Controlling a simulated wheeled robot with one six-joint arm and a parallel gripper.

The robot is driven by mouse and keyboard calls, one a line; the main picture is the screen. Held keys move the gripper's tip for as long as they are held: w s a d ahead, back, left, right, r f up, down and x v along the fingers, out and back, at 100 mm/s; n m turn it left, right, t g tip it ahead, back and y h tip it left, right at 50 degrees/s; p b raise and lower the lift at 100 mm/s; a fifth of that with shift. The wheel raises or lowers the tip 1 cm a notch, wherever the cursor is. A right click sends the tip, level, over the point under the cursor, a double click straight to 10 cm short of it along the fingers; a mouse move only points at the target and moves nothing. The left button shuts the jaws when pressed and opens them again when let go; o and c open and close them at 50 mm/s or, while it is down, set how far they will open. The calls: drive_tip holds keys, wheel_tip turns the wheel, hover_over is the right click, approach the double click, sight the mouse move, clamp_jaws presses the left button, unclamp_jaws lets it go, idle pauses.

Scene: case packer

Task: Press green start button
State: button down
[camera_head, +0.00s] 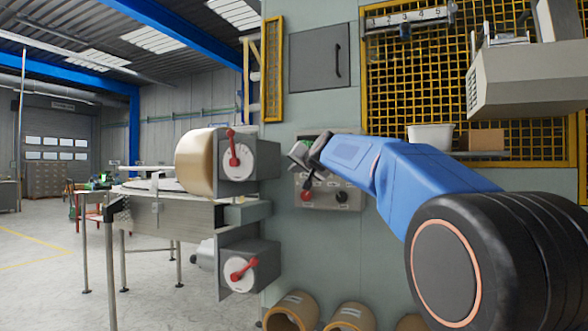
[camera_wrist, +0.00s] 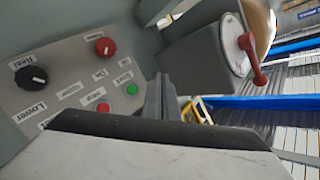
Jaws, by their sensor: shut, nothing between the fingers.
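The green start button (camera_wrist: 132,89) shows on a grey control panel (camera_wrist: 65,60) in the wrist view, a little left of my fingertips. My gripper (camera_wrist: 163,82) is shut and empty, with its fingers close together. I cannot tell from the picture how far the tips are from the panel. In the head view my gripper (camera_head: 299,153) is in front of the upper left part of the panel (camera_head: 325,203). The green button cannot be clearly made out there, as my gripper and arm cover much of the panel's upper part.
A red button (camera_wrist: 103,107), a red knob (camera_wrist: 105,47) and a black knob (camera_wrist: 30,77) share the panel. Left of the panel is a grey box with a dial and red handle (camera_head: 232,150). A roller table (camera_head: 170,210) stands left. Cardboard cores (camera_head: 292,311) lie below.

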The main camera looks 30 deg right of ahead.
drive_tip(key=shift+w+r, duration=0.4)
drive_tip(key=shift+w, duration=0.05)
drive_tip(key=w+d, duration=0.5)
drive_tip(key=d, duration=0.2)
drive_tip(key=shift+w, duration=0.25)
drive_tip(key=shift+d, duration=0.1)
idle(2.2)
drive_tip(key=shift+w+d, duration=0.2)
